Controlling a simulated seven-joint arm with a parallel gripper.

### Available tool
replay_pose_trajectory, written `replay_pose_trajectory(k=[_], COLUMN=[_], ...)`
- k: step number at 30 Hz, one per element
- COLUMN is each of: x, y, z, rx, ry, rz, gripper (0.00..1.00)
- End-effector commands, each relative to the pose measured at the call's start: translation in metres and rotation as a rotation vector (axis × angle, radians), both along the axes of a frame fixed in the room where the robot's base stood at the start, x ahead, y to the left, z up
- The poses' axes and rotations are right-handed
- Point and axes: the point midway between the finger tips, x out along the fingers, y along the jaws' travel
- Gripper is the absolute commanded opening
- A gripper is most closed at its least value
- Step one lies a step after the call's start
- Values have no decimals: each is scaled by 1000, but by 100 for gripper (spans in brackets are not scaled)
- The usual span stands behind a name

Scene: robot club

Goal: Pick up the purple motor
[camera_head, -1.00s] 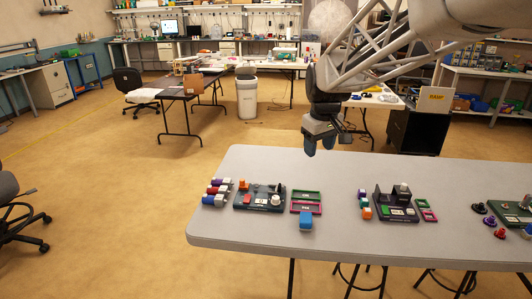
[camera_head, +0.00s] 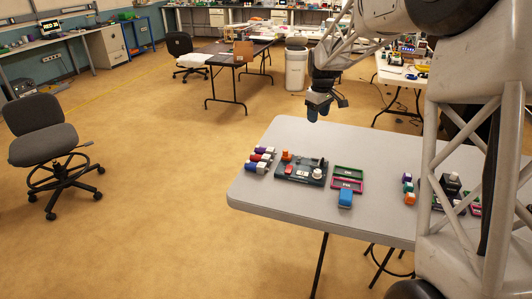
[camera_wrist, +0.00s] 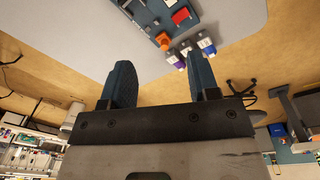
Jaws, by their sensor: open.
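A purple-and-white motor (camera_head: 264,150) lies on the table at the back of a short row on the left end. A red-and-white motor (camera_head: 257,158) and a blue-and-white motor (camera_head: 252,167) lie beside it. In the wrist view, the purple motor (camera_wrist: 178,61) is at the left of the row, beyond my fingertips and between their lines. My gripper (camera_head: 318,112) hangs above and behind the table's far edge, apart from the motors. In the wrist view my gripper (camera_wrist: 162,75) is open and empty.
A dark board (camera_head: 300,172) with an orange part stands right of the motors. Another small row of blocks (camera_head: 408,188) is near my arm. The table's front left (camera_head: 270,200) is clear.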

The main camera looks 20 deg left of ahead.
Motion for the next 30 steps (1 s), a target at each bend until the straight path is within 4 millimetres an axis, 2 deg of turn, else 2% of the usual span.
replay_pose_trajectory(k=[6,15,30], x=[33,70,114], y=[41,97,192], z=[-33,-82,-175], rx=[-8,-19,-34], ry=[13,28,54], rz=[90,213,417], gripper=[55,55,55])
